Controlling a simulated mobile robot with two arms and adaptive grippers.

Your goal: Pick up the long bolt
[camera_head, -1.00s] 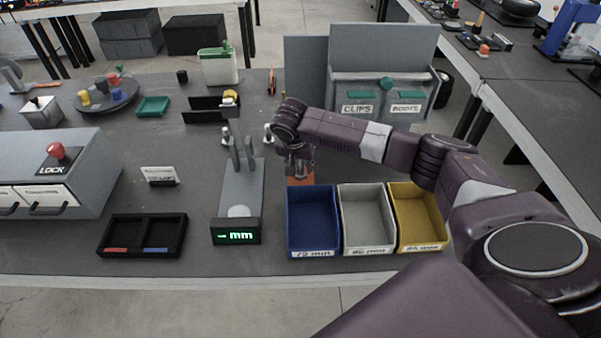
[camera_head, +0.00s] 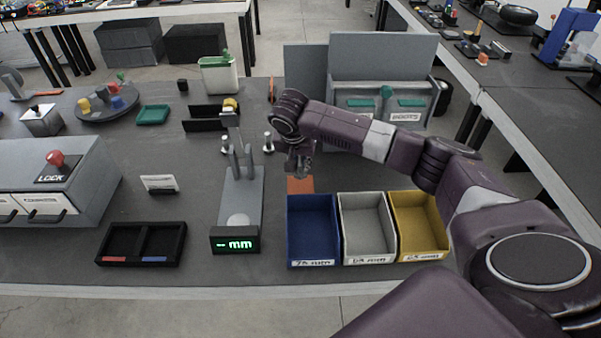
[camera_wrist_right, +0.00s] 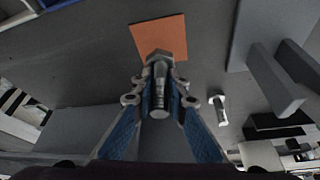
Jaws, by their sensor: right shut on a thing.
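My right gripper (camera_head: 299,170) is above the orange pad (camera_head: 300,186), just behind the blue bin. In the right wrist view the fingers (camera_wrist_right: 160,98) are shut on a silver bolt (camera_wrist_right: 158,80). The bolt's hex head points toward the orange pad (camera_wrist_right: 172,36) in that picture, and its shank end lies between the fingertips. In the head view the held bolt is hard to make out. Two other silver bolts stand on the table beside the gauge, one on its left (camera_head: 225,146) and one on its right (camera_head: 268,143). My left gripper is not in view.
Blue (camera_head: 313,262), grey (camera_head: 369,259) and yellow (camera_head: 421,255) bins stand at the front. The length gauge (camera_head: 240,205) with a green "mm" display is to their left. A black two-part tray (camera_head: 143,260) sits further left. A grey cabinet (camera_head: 385,70) stands behind my arm.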

